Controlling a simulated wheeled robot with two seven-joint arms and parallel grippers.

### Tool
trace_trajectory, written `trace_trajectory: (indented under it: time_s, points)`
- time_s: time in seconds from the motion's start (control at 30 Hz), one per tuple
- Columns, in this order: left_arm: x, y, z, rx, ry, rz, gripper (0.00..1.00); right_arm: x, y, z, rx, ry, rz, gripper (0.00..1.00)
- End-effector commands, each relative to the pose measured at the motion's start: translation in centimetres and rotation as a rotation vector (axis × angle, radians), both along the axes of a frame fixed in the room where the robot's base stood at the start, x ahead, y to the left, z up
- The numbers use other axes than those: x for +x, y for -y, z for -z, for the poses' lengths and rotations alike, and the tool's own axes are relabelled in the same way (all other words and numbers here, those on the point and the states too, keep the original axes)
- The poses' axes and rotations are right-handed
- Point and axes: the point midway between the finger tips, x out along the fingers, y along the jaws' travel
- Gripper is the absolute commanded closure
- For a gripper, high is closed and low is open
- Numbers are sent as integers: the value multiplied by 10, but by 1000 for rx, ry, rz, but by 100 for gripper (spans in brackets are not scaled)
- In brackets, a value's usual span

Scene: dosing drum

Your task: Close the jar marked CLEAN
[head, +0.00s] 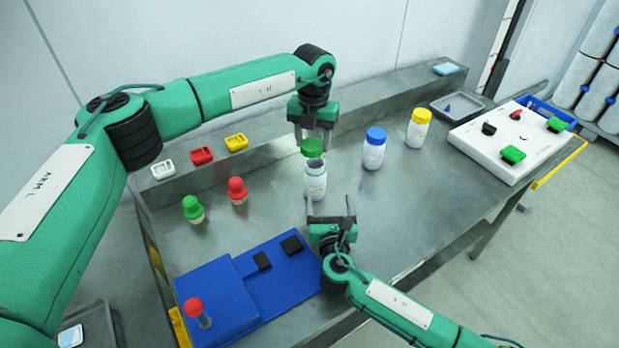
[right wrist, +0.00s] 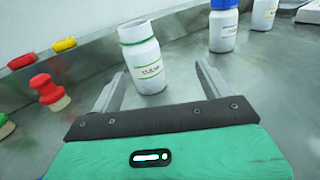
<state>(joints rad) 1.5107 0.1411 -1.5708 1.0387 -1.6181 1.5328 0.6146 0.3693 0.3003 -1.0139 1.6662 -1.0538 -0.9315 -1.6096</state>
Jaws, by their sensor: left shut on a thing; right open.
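The jar marked CLEAN (head: 316,182) is white with a green band and stands upright on the metal table. Its mouth is open in the head view. It also shows in the right wrist view (right wrist: 143,62), with its label facing that camera. My left gripper (head: 313,143) is shut on a green lid (head: 312,147) and holds it just above the jar's mouth, slightly to its left. My right gripper (head: 331,203) is open in front of the jar. In the right wrist view its fingers (right wrist: 158,85) point towards the jar, which stands beyond their tips.
A blue-lidded jar (head: 374,150) and a yellow-lidded jar (head: 418,128) stand to the right. Green (head: 193,209) and red (head: 237,190) stamp-like knobs stand left. A blue panel (head: 220,300) lies at the front left, a white board (head: 508,140) at the right.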

Motion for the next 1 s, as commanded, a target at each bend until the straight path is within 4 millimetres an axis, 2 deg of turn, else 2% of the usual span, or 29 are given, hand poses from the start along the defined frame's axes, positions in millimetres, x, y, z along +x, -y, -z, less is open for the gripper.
trace_trajectory:
  time_s: [0.1, 0.2, 0.63, 0.77, 1.0]
  points:
    - [6, 8, -7, 1, 1, -98, 69, -12, -17, -4, -14, 10, -28, 21]
    - [9, 10, -10, 1, 0, -141, 69, -17, -23, -5, -21, 14, -39, 21]
    - [9, 10, -10, 1, -1, -153, 69, -16, -25, -5, -22, 15, -41, 21]
    - [9, 10, -10, 1, -1, -153, 69, -4, -26, -6, -22, 16, -41, 21]
    - [9, 10, -10, 1, -1, -152, 69, 40, -30, -6, -23, 17, -40, 21]
